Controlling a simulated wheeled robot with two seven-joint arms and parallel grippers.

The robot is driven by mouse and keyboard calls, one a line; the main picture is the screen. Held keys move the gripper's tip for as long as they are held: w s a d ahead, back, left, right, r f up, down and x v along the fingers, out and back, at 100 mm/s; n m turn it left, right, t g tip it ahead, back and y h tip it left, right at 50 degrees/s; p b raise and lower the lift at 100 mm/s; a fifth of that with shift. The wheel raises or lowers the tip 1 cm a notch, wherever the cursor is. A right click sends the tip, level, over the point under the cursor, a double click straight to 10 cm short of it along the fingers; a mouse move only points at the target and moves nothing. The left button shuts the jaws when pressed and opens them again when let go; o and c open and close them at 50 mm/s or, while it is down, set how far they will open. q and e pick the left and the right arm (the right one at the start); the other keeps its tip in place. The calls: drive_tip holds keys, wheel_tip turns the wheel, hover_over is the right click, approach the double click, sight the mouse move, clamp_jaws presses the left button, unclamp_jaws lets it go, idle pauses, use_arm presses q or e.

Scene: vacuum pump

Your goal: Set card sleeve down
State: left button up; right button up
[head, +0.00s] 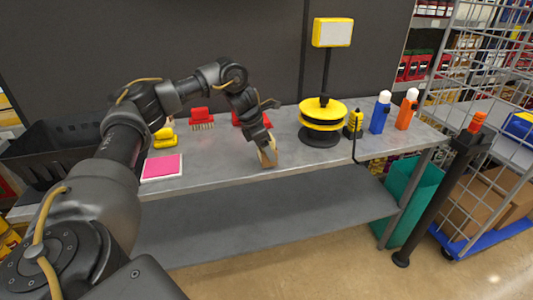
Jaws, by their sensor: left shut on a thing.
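The card sleeve (269,158), a small tan cardboard piece, is in my left gripper (266,146) near the front edge of the grey table (225,163). The gripper points down and is shut on the sleeve, covering part of it. The sleeve stands roughly upright, a little tilted. I cannot tell whether its lower edge touches the table top. My right gripper is not in view.
A pink square with a pale border (162,167) lies at the table's left. Behind are a red brush (201,118), a yellow item (164,135) and a partly hidden red item. A yellow-and-black round device (322,123) and blue (380,115) and orange (406,111) bottles stand right.

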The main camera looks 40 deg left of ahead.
use_arm(q)
drive_tip(key=s+d+r, duration=0.8)
drive_tip(key=d+r, duration=0.3)
drive_tip(key=shift+d+p, duration=0.3)
drive_tip(key=shift+d, duration=0.05)
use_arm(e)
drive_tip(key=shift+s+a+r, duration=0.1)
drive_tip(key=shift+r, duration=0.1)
